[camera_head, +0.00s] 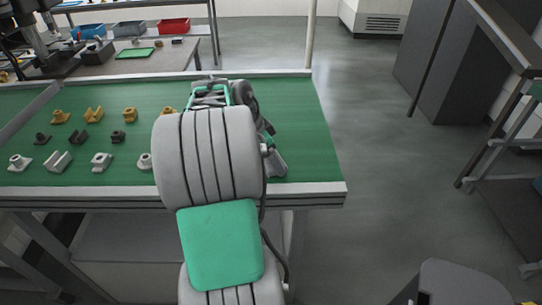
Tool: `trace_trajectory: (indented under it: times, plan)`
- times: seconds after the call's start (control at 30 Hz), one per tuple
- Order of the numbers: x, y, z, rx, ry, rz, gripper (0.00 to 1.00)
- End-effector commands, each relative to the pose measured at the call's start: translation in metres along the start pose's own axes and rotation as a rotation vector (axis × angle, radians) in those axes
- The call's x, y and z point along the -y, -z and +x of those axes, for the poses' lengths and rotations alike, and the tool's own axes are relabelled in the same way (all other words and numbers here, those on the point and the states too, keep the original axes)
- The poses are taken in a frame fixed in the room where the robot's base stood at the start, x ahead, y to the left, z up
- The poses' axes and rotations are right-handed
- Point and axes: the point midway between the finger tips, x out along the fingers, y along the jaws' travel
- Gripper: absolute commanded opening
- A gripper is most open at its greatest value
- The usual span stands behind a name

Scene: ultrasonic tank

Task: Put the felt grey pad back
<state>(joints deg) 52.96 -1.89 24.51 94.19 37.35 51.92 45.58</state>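I cannot make out a felt grey pad for certain in the head view. My grey arm with its green panel covers the middle of the picture and part of the green-topped bench (310,140). Dark and grey parts of my arm's far end show behind it, over the right part of the bench. My gripper's fingertips are hidden or too unclear to tell, and so is whether it holds anything.
Small parts stand in rows at the left: brass ones (93,114), dark ones (79,138) and light grey ones (57,161). Blue, grey and red bins (173,25) are at the back left. The floor (360,130) right of the bench is clear.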

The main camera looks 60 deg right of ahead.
Motion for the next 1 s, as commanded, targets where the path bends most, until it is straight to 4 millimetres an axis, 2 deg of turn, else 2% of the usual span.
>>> trace_trajectory:
  times: [0.1,0.13,0.23,0.43,0.57,0.67,0.9,1.0]
  plan:
    - [0.000,-0.002,0.004,0.000,0.000,0.000,0.58]
    - [0.000,-0.001,0.003,0.000,0.000,0.000,0.93]
    - [0.000,-0.001,0.002,0.000,0.000,0.000,1.00]
    - [0.000,-0.001,0.002,0.000,-0.001,-0.001,1.00]
    - [0.001,0.000,-0.006,-0.001,0.001,-0.001,1.00]
    - [0.002,0.000,-0.025,-0.001,0.004,-0.001,1.00]
    - [0.001,0.000,-0.089,0.000,0.003,-0.002,1.00]
    - [0.001,0.001,-0.108,0.000,0.001,-0.002,1.00]
